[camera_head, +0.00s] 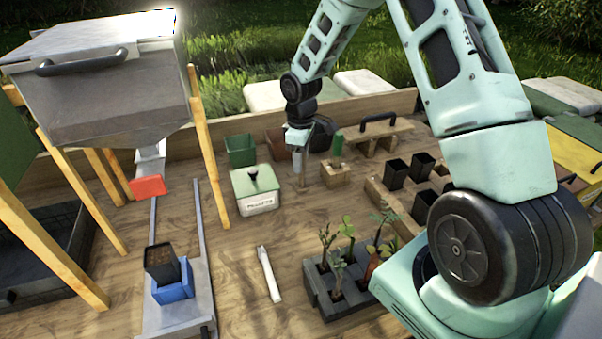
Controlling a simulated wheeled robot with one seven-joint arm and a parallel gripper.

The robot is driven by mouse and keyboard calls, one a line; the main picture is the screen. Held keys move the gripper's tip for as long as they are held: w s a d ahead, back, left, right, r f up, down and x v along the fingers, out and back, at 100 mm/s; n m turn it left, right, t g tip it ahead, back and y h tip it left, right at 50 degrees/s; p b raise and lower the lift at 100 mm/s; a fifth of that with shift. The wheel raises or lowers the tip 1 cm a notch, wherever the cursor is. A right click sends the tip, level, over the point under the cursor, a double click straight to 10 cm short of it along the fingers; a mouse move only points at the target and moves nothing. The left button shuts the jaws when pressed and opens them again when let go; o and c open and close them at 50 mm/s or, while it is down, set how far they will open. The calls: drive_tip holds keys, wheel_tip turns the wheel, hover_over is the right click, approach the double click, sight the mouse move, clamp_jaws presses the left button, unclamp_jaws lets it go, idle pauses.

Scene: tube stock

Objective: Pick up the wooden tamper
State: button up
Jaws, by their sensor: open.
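My gripper (300,151) points straight down over the back middle of the table, and its jaws are open. A slim, upright brown wooden piece (301,182) shows directly below it; it looks like the wooden tamper, but it is small and partly hidden by the gripper. I cannot tell whether the jaws are around it or just above it. A pale wooden block (336,174) stands close to its right, with a green upright piece (337,144) at its back.
A green-lidded box (256,190) stands left of the gripper. A wooden board with a black handle (378,131) and several black pots (396,174) are to the right. A seedling tray (345,303) and a white stick (269,273) lie in front. A metal hopper (100,95) rises at left.

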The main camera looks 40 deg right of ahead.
drive_tip(key=shift+f, duration=0.85)
clamp_jaws()
